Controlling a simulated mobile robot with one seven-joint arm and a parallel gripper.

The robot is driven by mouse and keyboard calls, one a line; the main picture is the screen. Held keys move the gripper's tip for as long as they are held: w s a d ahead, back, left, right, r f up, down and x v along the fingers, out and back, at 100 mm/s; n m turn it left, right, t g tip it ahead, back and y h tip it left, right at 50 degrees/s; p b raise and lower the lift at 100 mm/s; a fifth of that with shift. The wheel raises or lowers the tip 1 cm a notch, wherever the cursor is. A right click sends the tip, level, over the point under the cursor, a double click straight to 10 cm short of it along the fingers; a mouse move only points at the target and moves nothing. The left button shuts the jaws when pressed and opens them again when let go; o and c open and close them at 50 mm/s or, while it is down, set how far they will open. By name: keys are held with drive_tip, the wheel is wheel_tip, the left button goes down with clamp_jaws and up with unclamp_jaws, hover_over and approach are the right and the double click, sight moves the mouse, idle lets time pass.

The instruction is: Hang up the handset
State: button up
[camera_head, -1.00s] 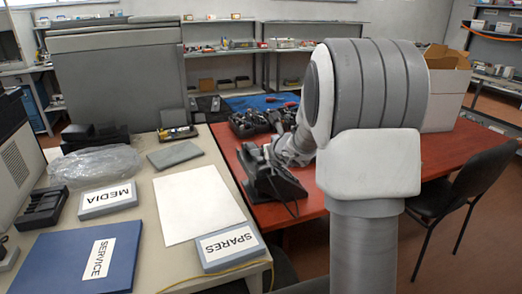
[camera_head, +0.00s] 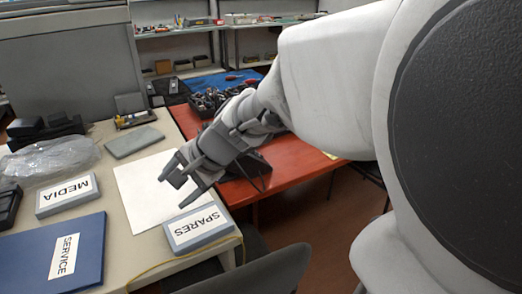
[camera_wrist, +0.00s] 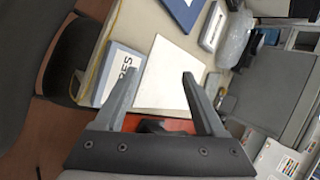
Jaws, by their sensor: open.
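A black desk phone (camera_head: 252,170) sits at the near left part of the red table, mostly hidden behind my wrist in the head view. I cannot make out its handset separately from the body. A dark shape (camera_wrist: 160,126) low between my fingers in the wrist view may be part of it. My gripper (camera_head: 183,182) is open and empty, above the white sheet's right side and beside the SPARES box, left of the phone. Both fingers of my gripper (camera_wrist: 172,60) are spread in the wrist view with nothing between the tips.
The pale table holds a white sheet (camera_head: 140,187), a SPARES box (camera_head: 185,240), a MEDIA box (camera_head: 60,207), a blue SERVICE binder (camera_head: 35,265) and a plastic bag (camera_head: 50,157). A bin of dark parts (camera_head: 208,103) stands on the red table (camera_head: 300,157). A chair (camera_head: 270,270) is in front.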

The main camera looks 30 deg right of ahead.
drive_tip(key=s+d+r+n+h, duration=0.1)
drive_tip(key=s+d+n+h, duration=0.1)
drive_tip(key=s+n, duration=0.4)
drive_tip(key=s+d+r+n+h, duration=0.1)
drive_tip(key=s+d+n+h, duration=0.2)
drive_tip(key=s+n, duration=0.3)
drive_tip(key=s, duration=0.4)
drive_tip(key=shift+s+d+r+g, duration=0.15)
drive_tip(key=shift+d+r+g, duration=0.05)
drive_tip(key=shift+r+g, duration=0.1)
drive_tip(key=shift+r, duration=0.1)
wheel_tip(320, 180, up, 15)
drive_tip(key=p, duration=1.5)
drive_tip(key=shift+r, duration=0.15)
